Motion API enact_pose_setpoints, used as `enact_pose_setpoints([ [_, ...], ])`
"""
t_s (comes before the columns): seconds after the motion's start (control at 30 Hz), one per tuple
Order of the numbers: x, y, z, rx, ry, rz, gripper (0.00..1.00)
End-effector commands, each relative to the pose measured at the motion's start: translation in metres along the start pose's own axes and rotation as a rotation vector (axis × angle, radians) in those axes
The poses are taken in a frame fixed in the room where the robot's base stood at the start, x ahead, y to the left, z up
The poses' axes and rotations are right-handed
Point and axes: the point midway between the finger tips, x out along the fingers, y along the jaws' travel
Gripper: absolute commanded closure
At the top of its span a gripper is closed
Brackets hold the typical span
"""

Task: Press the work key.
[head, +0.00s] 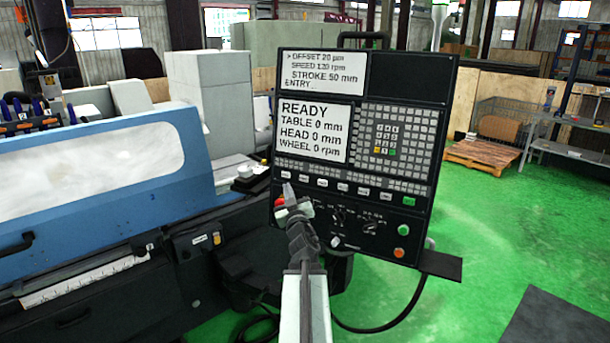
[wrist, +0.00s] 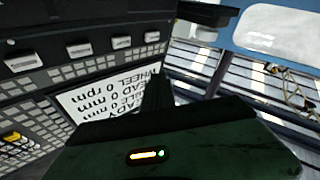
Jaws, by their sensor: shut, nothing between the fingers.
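The control panel (head: 365,150) faces me, tilted a little. A row of pale keys runs under its screens, with one key (head: 286,175) at the far left and a green key (head: 408,201) at the right. Their labels are too small to read, so I cannot tell which is the work key. My gripper (head: 288,190) is shut and empty, its tip just below the far-left key in the picture; contact cannot be told. In the wrist view, my dark fingers (wrist: 157,90) point toward the panel's edge, near the end key (wrist: 151,37) of the upside-down row.
The lower screen (head: 313,129) reads READY, TABLE 0 mm, HEAD 0 mm, WHEEL 0 rpm. A red button (head: 279,200) sits beside my gripper. Knobs (head: 370,226) lie below the row. The blue grinder cover (head: 100,190) stands left; green floor (head: 500,230) is open to the right.

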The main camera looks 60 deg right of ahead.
Motion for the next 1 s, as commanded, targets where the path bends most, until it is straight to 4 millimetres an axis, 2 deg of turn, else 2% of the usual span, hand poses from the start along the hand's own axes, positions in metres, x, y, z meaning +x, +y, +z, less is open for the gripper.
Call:
enact_pose_setpoints([
  [0.43, 0.004, 0.004, 0.002, -0.003, 0.007, -0.003, 1.00],
  [1.0, 0.057, 0.040, 0.039, -0.003, 0.007, -0.004, 1.00],
])
